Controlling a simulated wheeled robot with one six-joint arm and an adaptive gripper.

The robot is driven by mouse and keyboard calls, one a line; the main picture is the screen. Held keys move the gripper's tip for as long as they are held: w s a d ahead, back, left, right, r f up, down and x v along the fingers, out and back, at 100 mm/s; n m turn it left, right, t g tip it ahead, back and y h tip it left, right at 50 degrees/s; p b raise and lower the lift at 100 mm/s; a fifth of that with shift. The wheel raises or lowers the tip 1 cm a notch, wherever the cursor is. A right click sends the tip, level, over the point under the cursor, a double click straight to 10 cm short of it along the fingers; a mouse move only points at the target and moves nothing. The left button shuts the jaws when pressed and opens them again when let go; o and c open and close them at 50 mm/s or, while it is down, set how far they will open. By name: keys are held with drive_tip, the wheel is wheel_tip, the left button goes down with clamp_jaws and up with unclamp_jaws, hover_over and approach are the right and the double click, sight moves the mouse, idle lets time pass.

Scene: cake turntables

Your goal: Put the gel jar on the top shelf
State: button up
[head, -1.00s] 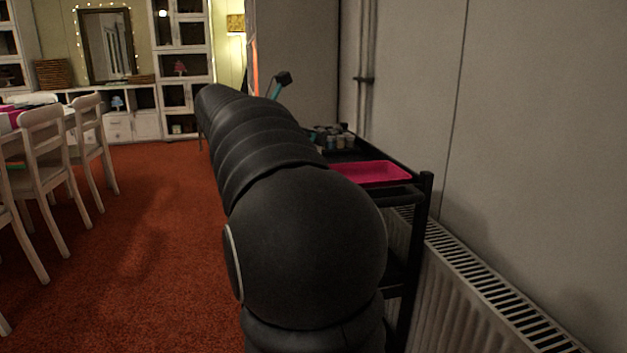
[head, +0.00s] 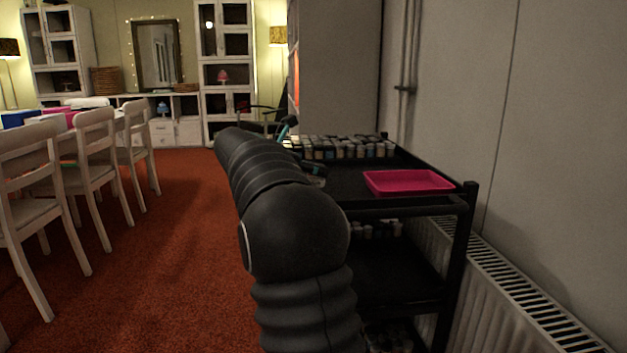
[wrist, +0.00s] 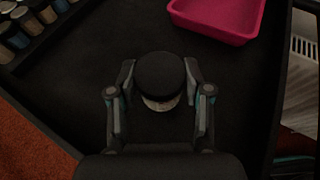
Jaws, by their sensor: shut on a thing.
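The gel jar (wrist: 160,80) has a round black lid and a pale body. In the wrist view it sits between the fingers of my gripper (wrist: 160,68), which is shut on it. The black top shelf (wrist: 85,80) of the trolley spreads below the jar. In the head view the gripper (head: 313,167) is partly hidden behind my arm, over the left side of the top shelf (head: 345,183). I cannot tell whether the jar touches the shelf.
Rows of small jars (head: 345,148) stand at the shelf's far end. A pink tray (head: 408,182) lies on its near right part. Bare shelf lies between them. A radiator (head: 510,290) and wall are on the right; white chairs (head: 90,160) are on the left.

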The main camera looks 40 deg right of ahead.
drive_tip(key=shift+f, duration=1.05)
drive_tip(key=shift+f, duration=0.35)
drive_tip(key=shift+f, duration=0.3)
drive_tip(key=o, duration=0.9)
drive_tip(key=shift+f, duration=0.1)
drive_tip(key=shift+o, duration=1.4)
drive_tip(key=shift+f, duration=0.15)
drive_tip(key=shift+r, duration=0.3)
drive_tip(key=v, duration=0.4)
drive_tip(key=p+v, duration=0.1)
drive_tip(key=v, duration=0.3)
drive_tip(key=r+p+v, duration=0.1)
drive_tip(key=v, duration=0.3)
drive_tip(key=shift+a, duration=0.1)
